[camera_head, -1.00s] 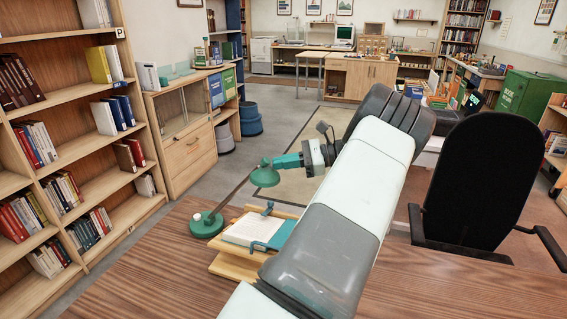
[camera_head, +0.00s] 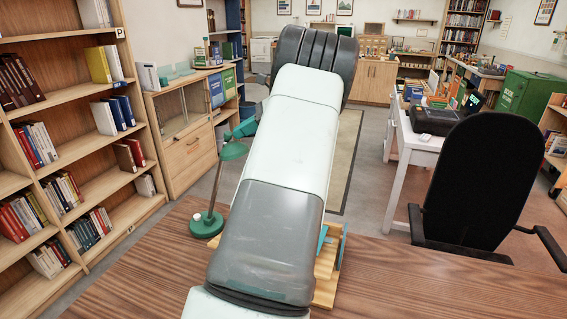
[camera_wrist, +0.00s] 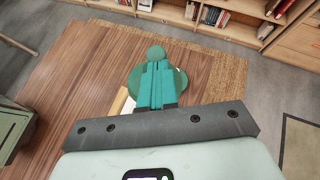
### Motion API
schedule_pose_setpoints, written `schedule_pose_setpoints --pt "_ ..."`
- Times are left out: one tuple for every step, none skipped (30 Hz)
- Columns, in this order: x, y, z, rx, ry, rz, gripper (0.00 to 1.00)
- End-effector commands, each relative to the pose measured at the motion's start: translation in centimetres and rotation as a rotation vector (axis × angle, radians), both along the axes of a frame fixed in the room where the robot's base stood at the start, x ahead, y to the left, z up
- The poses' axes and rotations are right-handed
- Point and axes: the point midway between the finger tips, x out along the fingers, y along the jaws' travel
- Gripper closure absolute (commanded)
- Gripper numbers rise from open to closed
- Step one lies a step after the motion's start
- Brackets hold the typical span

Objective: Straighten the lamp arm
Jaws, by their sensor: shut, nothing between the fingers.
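The green desk lamp stands on the wooden table (camera_head: 130,285), its round base (camera_head: 206,226) near the far edge. Its thin arm (camera_head: 218,185) rises steeply, leaning slightly right, to the green shade (camera_head: 233,151). My gripper (camera_head: 238,132) is at the top of the shade, partly hidden by my own arm; touching or just apart cannot be told. In the wrist view, my teal fingers (camera_wrist: 155,72) are together and empty, with rounded green lamp parts (camera_wrist: 156,53) showing just beyond and beside them.
A wooden book stand (camera_head: 326,290) is mostly hidden behind my arm. A bookcase (camera_head: 75,140) stands left, and a black chair (camera_head: 480,185) stands right past the table. The table's left front is clear.

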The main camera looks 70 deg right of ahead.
Motion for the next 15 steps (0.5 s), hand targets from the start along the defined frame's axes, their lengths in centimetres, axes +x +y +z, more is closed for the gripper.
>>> schedule_pose_setpoints --pt "1.8 0.2 0.6 -0.007 0.039 0.010 1.00" --pt "2.6 0.2 1.0 -0.007 0.063 0.010 1.00" --pt "3.7 0.1 1.3 -0.006 0.094 0.009 1.00" --pt "4.5 0.1 1.5 -0.006 0.116 0.008 1.00" --pt "5.2 0.1 1.7 -0.005 0.138 0.008 1.00" --pt "6.1 0.1 1.9 -0.001 0.130 0.005 1.00" --pt "6.7 0.1 2.1 -0.001 0.129 0.005 1.00" --pt "7.4 0.1 2.2 -0.001 0.128 0.005 1.00" --pt "8.3 0.1 2.4 -0.001 0.127 0.004 1.00" --pt "8.9 0.1 2.5 0.000 0.126 0.005 1.00" --pt "9.5 0.1 2.6 0.001 0.126 0.004 1.00" --pt "10.1 0.1 2.7 0.000 0.126 0.004 1.00" --pt "10.6 0.1 2.8 0.001 0.125 0.003 1.00" --pt "11.0 0.1 2.8 0.001 0.126 0.004 1.00" --pt "11.5 0.0 2.9 0.001 0.125 0.003 1.00"
